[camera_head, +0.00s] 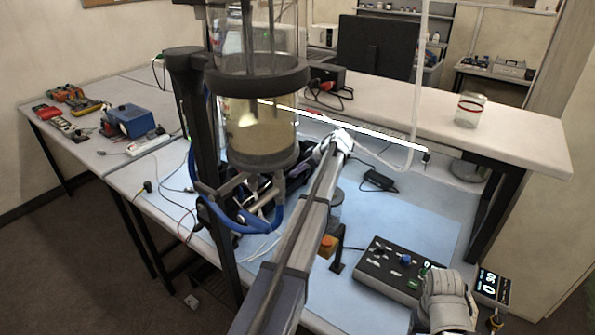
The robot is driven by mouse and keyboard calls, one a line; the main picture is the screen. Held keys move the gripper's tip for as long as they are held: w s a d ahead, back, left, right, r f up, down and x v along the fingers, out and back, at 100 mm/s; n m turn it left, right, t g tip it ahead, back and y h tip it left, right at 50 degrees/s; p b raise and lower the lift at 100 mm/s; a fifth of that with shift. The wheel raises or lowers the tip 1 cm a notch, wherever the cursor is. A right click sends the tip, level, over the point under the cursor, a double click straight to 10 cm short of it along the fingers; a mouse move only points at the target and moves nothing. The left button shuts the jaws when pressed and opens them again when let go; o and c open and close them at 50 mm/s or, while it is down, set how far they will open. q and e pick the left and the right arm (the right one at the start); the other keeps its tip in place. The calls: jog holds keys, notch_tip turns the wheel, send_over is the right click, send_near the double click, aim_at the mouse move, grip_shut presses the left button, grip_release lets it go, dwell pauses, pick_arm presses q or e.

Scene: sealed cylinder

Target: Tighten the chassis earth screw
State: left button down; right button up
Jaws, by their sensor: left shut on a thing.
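My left gripper (326,150) is at the far end of a long grey arm, in the middle of the view just right of the glass cylinder. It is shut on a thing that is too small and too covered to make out. The sealed cylinder (255,125) stands upright in a dark frame, with cloudy yellowish content. Blue hoses (262,222) hang below it. The chassis earth screw cannot be made out. My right gripper (446,297) appears at the lower right, beside a control box (392,268); its fingers are not clear.
A small digital display (491,287) stands right of the control box. A black adapter (379,180) lies on the blue mat (420,215). A blue device (130,121) and cables lie on the left bench.

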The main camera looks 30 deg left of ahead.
pick_arm(q)
jog(key=shift+s+m+t, duration=0.4)
jog(key=shift+m+t, duration=0.3)
jog(key=shift+m, duration=0.2)
jog(key=shift+w+m+t, duration=0.15)
jog(key=shift+m+t, duration=0.45)
jog(key=shift+m, duration=0.1)
jog(key=c, duration=0.8)
grip_release()
jog(key=shift+c, duration=0.2)
jog(key=shift+w, duration=0.1)
